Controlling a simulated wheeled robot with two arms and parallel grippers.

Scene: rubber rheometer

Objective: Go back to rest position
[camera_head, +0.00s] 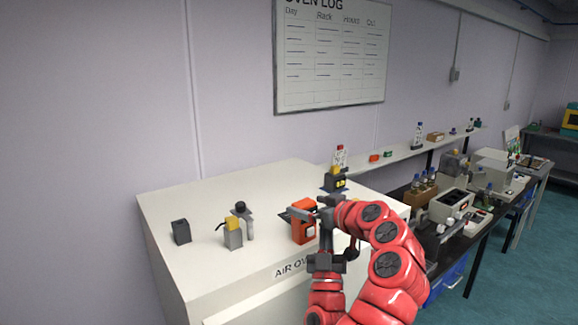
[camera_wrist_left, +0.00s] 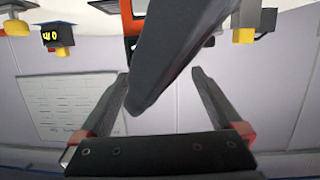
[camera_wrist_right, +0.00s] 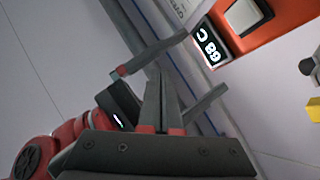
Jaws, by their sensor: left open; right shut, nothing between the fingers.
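My left gripper (camera_head: 326,236) points up in front of the white oven (camera_head: 200,195) in the head view. Its jaws stand open in the left wrist view (camera_wrist_left: 160,78), with a dark bar crossing in front of them. My right gripper (camera_wrist_right: 163,72) is shut and empty in the right wrist view. The open fingers of my left gripper show close on either side of it. The two grippers overlap in the head view; whether they touch I cannot tell. No task object is named.
On the oven stand an orange device (camera_head: 302,222), which reads 68 C in the right wrist view (camera_wrist_right: 240,30), a grey block with yellow top (camera_head: 233,236), a dark block (camera_head: 181,232) and a yellow-and-dark device (camera_head: 334,181). A bench (camera_head: 472,222) with instruments lies right.

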